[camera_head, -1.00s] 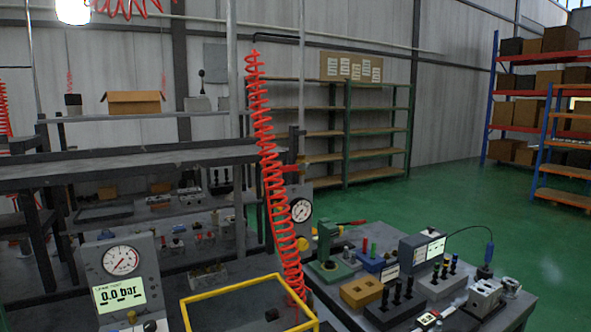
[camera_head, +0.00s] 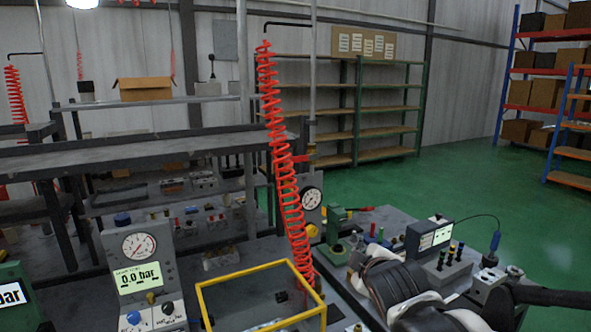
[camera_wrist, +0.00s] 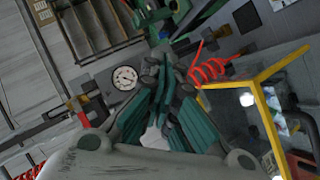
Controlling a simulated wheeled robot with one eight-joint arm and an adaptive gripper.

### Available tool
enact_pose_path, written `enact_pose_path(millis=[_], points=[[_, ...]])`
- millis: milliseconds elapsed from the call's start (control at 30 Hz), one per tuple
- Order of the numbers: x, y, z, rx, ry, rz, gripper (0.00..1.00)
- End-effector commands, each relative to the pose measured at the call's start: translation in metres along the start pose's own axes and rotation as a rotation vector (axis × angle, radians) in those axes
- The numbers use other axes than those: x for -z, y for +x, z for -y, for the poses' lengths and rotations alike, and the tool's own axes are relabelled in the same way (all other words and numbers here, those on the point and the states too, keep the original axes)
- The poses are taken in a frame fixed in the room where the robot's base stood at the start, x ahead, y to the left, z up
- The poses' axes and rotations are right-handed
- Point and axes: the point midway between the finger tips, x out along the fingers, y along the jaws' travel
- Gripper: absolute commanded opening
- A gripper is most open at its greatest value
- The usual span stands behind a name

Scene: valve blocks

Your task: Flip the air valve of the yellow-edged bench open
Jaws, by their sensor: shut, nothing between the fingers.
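The yellow-edged frame (camera_head: 262,268) stands on the near bench in the head view. It also shows at the right of the wrist view (camera_wrist: 262,77). A small red lever-like part (camera_head: 301,158), perhaps the air valve's handle, sits on the upright pipe behind the red coiled hose. A red part on a pipe (camera_wrist: 82,119) shows at the left of the wrist view; it looks like the same one. My gripper (camera_wrist: 168,72) is shut and empty, with the pressure gauge and coil beyond it. I cannot tell whether it touches anything.
The red coiled hose (camera_head: 285,165) hangs beside the frame. A gauge panel (camera_head: 140,262) reading 0.0 bar stands at its left. A round gauge (camera_head: 311,199) is by the pipe. Small blocks and a display box (camera_head: 428,236) crowd the right bench. Green floor lies open behind.

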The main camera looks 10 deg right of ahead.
Motion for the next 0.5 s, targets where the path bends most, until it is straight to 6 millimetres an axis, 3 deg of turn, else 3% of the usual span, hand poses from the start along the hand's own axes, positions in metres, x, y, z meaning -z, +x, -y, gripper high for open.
enact_pose_path(millis=[33, 200, 500], points=[[0.007, 0.008, -0.014, -0.035, -0.072, -0.016, 0.00], [0.028, 0.031, -0.046, -0.159, -0.340, -0.066, 0.00], [0.063, 0.063, -0.083, -0.384, -0.822, -0.119, 0.00]])
